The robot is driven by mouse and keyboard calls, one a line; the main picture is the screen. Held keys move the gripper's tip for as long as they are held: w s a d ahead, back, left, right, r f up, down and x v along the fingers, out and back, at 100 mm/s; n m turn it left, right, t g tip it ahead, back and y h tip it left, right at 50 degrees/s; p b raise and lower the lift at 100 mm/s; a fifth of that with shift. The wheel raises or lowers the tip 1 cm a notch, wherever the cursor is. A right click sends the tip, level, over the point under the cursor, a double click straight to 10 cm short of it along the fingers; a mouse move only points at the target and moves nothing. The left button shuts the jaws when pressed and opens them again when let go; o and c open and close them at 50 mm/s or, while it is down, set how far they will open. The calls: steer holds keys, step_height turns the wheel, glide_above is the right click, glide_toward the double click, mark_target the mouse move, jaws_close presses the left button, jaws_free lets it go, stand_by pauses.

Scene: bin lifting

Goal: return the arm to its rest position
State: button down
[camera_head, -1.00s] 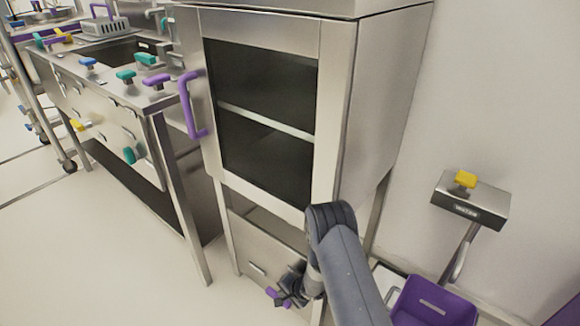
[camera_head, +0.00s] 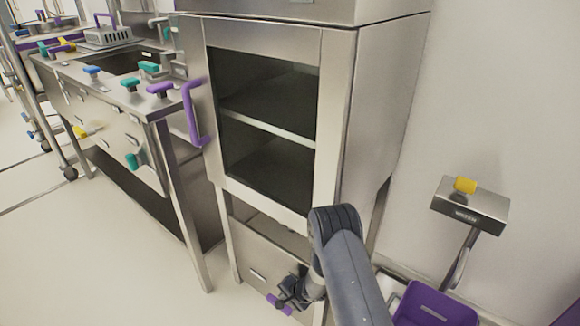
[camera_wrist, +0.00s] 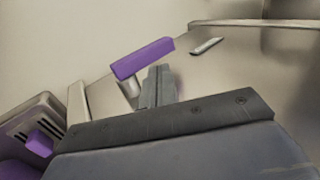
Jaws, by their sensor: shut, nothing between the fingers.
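My arm reaches down in front of the steel cabinet (camera_head: 380,130) in the head view. My gripper (camera_head: 284,300) is at its lower front, beside a purple handle (camera_head: 279,304). In the wrist view my gripper (camera_wrist: 158,84) has its fingers together with nothing between them. The purple handle (camera_wrist: 143,58) shows just beyond the fingertips, on a steel front. Whether the fingers touch it I cannot tell.
The cabinet's upper door has a purple handle (camera_head: 193,113). A steel sink bench (camera_head: 75,65) stands left. Floor is open at lower left (camera_head: 90,260).

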steer(key=shift+s+d+f+b, duration=0.3)
steer(key=shift+s+d+b, duration=0.3)
steer(key=shift+b, duration=1.1)
steer(key=y+b, duration=0.1)
steer(key=b, duration=0.1)
steer(key=d+t+b, duration=0.1)
steer(key=b, duration=0.2)
steer(key=shift+s+d+y, duration=0.2)
steer(key=shift+s+y, duration=0.2)
steer(key=shift+s+r+t, duration=0.1)
steer(key=shift+r+t, duration=0.05)
steer(key=shift+t, duration=0.15)
steer(key=shift+s+d, duration=0.1)
steer(key=shift+d, duration=0.05)
